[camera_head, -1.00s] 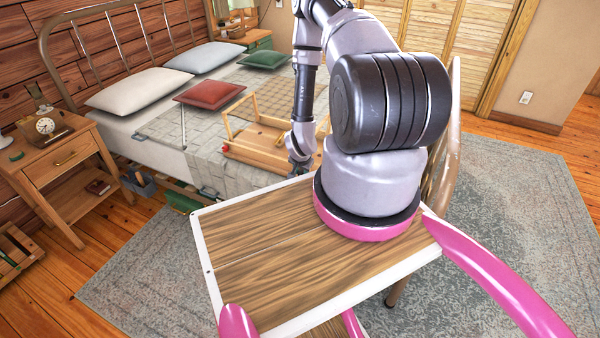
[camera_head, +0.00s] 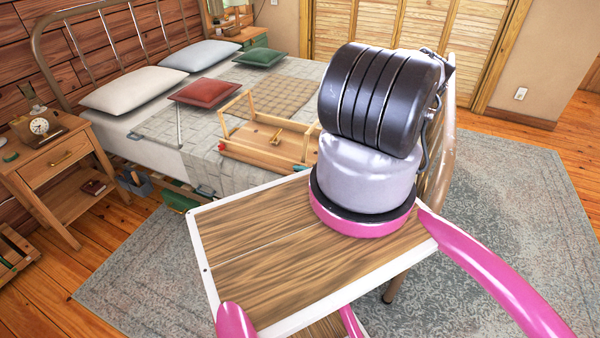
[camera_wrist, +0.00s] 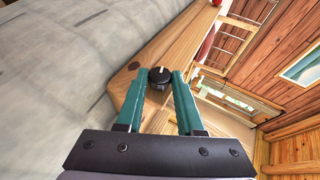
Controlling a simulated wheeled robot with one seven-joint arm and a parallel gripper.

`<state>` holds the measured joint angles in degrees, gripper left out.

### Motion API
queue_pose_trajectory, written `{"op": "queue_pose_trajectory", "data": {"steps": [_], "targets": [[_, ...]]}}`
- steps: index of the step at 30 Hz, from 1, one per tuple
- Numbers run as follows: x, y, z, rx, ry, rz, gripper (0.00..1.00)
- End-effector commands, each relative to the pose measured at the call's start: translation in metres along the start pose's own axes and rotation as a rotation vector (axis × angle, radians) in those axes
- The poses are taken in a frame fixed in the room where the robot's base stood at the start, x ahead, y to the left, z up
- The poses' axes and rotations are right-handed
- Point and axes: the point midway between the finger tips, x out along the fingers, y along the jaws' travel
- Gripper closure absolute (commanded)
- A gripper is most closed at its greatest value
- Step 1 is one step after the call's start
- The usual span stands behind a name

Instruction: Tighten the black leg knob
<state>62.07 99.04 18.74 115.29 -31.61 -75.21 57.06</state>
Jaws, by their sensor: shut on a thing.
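The black leg knob (camera_wrist: 160,77) is a small round knob with a white mark on its top, at the edge of a pale wooden part of the bed tray (camera_wrist: 146,60) in the wrist view. My gripper (camera_wrist: 161,75) has teal fingers, one on each side of the knob, and is shut on it. The head view shows the wooden bed tray (camera_head: 248,158) upside down on the bed, its leg frames sticking up. My gripper is out of sight there, hidden behind my arm, and I cannot make out the gripped knob.
The tray lies on the grey patchwork cover of the bed (camera_head: 160,128). Red (camera_head: 207,91) and green (camera_head: 260,58) cushions lie beyond it. A nightstand (camera_head: 60,155) with a clock stands at the left. Rug (camera_head: 150,270) shows around my base.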

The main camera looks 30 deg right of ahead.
Motion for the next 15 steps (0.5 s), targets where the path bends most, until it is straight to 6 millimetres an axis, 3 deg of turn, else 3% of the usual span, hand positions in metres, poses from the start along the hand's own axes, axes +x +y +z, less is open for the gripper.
{"op": "queue_pose_trajectory", "data": {"steps": [15], "targets": [[0.0005,0.0041,0.0005,0.073,-0.001,-0.176,1.0]]}}
